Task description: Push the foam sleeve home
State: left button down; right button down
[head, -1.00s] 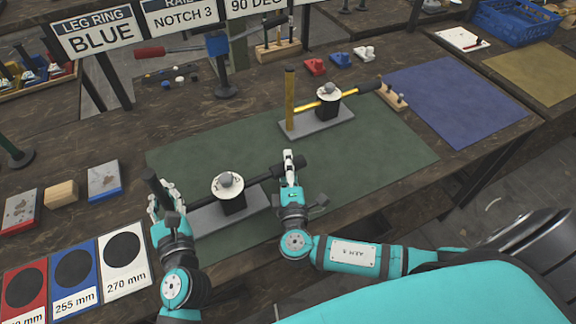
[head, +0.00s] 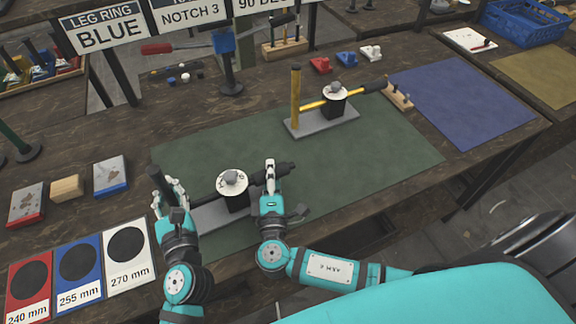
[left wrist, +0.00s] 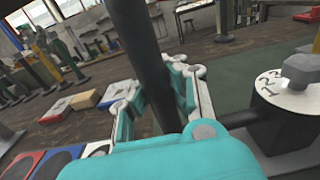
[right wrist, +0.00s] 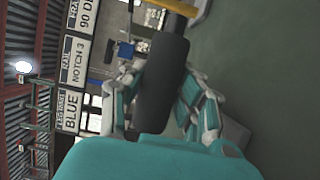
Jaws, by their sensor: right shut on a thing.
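The near stand has a grey base (head: 212,217), a black upright post (head: 160,182) at its left end and a block with a white numbered dial (head: 232,183). A dark bar runs right from the block. The black foam sleeve (head: 286,169) is at the bar's right end. My right gripper (head: 270,178) is shut on the sleeve, whose end sticks out to its right; the sleeve (right wrist: 162,85) fills the fingers in the right wrist view. My left gripper (head: 172,195) is at the post; its fingers stand close on both sides of the post (left wrist: 145,60). Whether they grip is unclear.
The green mat (head: 395,145) is clear to the right. Size cards (head: 78,262) lie at the front left. Signs (head: 105,30) stand at the back.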

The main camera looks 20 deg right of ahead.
jog(key=shift+a, duration=0.85)
jog(key=c, duration=0.9)
grip_release()
jog(key=shift+d, duration=0.1)
jog(key=shift+s, duration=0.15)
jog(key=v, duration=1.2)
